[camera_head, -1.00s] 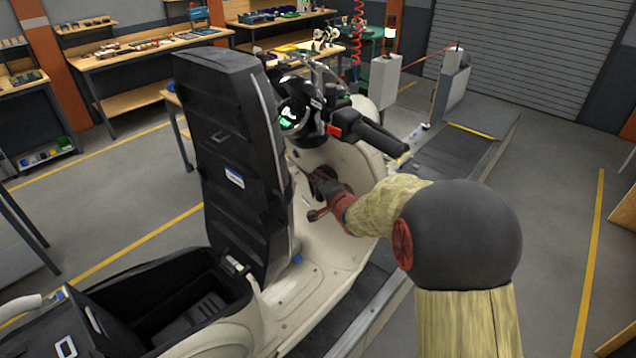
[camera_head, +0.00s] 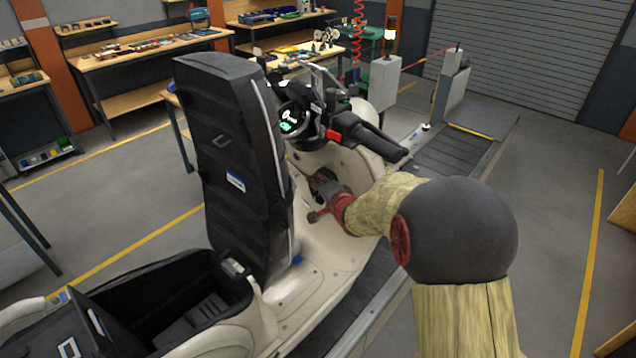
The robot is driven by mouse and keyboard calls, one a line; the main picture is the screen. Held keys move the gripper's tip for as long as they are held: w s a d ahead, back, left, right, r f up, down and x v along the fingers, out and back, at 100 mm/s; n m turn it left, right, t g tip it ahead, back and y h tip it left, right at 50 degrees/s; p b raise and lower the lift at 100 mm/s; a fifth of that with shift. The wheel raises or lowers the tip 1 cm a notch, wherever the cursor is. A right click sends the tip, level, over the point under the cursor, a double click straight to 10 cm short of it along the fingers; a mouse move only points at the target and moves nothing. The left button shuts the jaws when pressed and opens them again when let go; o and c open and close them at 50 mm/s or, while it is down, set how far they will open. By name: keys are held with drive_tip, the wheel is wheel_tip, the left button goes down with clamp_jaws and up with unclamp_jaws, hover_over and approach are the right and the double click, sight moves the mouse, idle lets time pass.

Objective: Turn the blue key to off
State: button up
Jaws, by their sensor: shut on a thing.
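The blue key does not show; it is hidden behind my gripper at the front panel of a cream scooter (camera_head: 330,262). My gripper (camera_head: 318,184) is against that panel, below the handlebar, with its dark fingers shut at the lock area. The fingertips are small and partly covered by my own red wrist, so the key's angle cannot be told. The round dash display (camera_head: 291,119) above is lit with green marks.
The black seat (camera_head: 232,165) stands raised upright left of my gripper, over an open storage bin (camera_head: 190,300). The handlebar grip (camera_head: 372,140) juts out just above my arm. The floor right of the conveyor (camera_head: 445,160) is clear.

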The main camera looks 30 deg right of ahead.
drive_tip(key=shift+r+n+g+p, duration=0.3)
drive_tip(key=shift+g+p, duration=0.5)
drive_tip(key=shift+p, duration=1.55)
drive_tip(key=shift+f+p, duration=0.25)
drive_tip(key=shift+p, duration=0.4)
drive_tip(key=shift+r+n+g+p, duration=0.15)
drive_tip(key=shift+n+g+p, duration=0.2)
drive_tip(key=shift+p, duration=0.2)
drive_tip(key=g+p, duration=0.2)
drive_tip(key=p, duration=0.2)
drive_tip(key=shift+w+r+n+p, duration=0.1)
drive_tip(key=shift+w+n+p, duration=0.05)
drive_tip(key=shift+n+p, duration=0.25)
drive_tip(key=shift+r+p, duration=0.2)
drive_tip(key=shift+p, duration=0.2)
